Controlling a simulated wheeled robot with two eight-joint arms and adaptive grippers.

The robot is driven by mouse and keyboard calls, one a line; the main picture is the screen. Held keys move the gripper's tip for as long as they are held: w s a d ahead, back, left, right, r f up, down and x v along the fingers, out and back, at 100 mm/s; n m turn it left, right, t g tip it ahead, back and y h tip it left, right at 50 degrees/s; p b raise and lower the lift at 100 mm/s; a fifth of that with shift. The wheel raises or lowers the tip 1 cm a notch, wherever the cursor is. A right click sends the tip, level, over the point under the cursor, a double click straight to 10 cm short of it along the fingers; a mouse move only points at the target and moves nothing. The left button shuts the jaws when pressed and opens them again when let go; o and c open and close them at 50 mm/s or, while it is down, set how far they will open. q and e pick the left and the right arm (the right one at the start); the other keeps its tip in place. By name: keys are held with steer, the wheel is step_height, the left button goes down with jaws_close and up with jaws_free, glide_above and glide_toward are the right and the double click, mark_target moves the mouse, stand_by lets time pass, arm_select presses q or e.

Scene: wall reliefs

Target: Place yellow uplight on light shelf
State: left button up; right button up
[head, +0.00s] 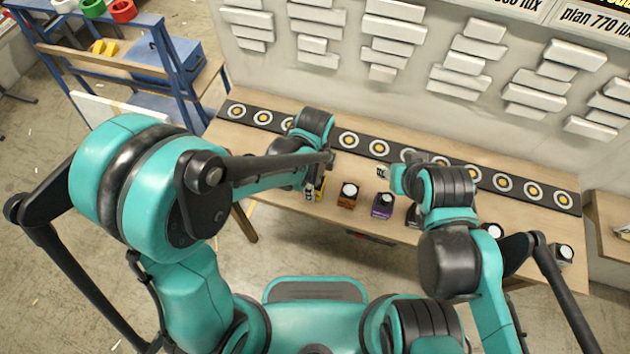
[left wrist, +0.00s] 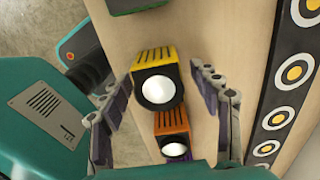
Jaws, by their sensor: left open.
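The yellow uplight (left wrist: 157,82) is a small block with a yellow ribbed top and a round white lens. In the left wrist view it lies between the two spread fingers of my left gripper (left wrist: 153,78), with gaps on both sides. In the head view only a bit of the yellow uplight (head: 320,189) shows beside my left gripper (head: 312,190) on the table. My right gripper (head: 386,173) is over the table to the right, mostly hidden by its arm. The black strip with ringed spots (head: 378,149), seemingly the light shelf, runs along the table's back.
An orange uplight (head: 347,196) and a purple uplight (head: 382,206) stand right of the yellow one, near the front edge. A green object (left wrist: 135,4) is on its other side. Stepped white wall reliefs (head: 394,38) rise behind the strip. A blue rack (head: 165,65) stands left.

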arm_select(q)
step_height(320, 180, up, 12)
steer(key=p, duration=0.3)
steer(key=s+a+r+n+t, duration=0.2)
steer(key=a+r+n+t, duration=0.1)
steer(key=a+n, duration=0.6)
steer(key=s+a+r+n+t, duration=0.3)
steer(key=a+n, duration=0.6)
steer(key=n, duration=0.3)
steer(key=shift+s+r+n+t, duration=0.15)
steer(key=shift+r+n+t, duration=0.2)
steer(key=shift+t, duration=0.25)
steer(key=shift+d, duration=0.1)
